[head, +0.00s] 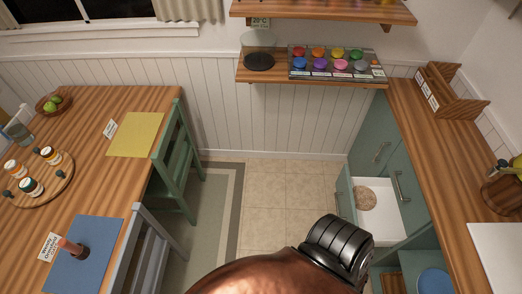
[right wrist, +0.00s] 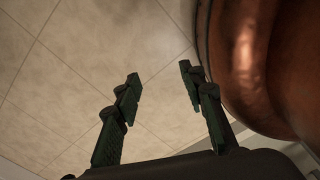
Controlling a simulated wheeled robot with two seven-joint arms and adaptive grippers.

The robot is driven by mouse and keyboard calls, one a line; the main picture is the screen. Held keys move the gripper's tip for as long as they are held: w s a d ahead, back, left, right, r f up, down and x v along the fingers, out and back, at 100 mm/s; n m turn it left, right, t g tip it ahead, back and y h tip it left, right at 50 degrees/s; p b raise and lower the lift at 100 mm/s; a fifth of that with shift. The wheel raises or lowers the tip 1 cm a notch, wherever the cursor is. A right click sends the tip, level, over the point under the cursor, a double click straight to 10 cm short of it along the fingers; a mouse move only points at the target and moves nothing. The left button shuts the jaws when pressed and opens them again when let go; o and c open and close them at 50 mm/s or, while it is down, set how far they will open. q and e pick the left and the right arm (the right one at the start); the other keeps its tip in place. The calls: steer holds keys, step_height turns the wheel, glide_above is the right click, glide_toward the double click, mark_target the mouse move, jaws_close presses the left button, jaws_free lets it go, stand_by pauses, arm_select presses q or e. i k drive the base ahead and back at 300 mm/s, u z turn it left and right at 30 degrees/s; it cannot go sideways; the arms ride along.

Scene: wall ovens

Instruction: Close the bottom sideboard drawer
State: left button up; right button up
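The green sideboard (head: 375,150) stands along the right wall under a wooden counter. One drawer is pulled out, with its white inside (head: 385,222) showing and its green front (head: 345,195) towards the aisle. A round cork-like mat (head: 365,198) lies in it. My arm covers part of the view below, so I cannot tell for sure that this drawer is the bottom one. My right gripper (right wrist: 158,92) shows in the right wrist view, with its fingers apart and nothing between them, over beige tiles. It is hidden in the head view. My left gripper is not in view.
A blue plate (head: 434,281) and a wooden board (head: 388,284) sit low at the sideboard. A wooden table (head: 85,185) with chairs (head: 178,160) is on the left. A wall shelf (head: 265,76) holds coloured pots.

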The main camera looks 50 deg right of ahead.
mark_target(384, 221)
steer(key=z, duration=2.8)
steer(key=k, duration=0.45)
steer(key=z, duration=0.5)
steer(key=i, duration=1.1)
steer(key=u, duration=0.3)
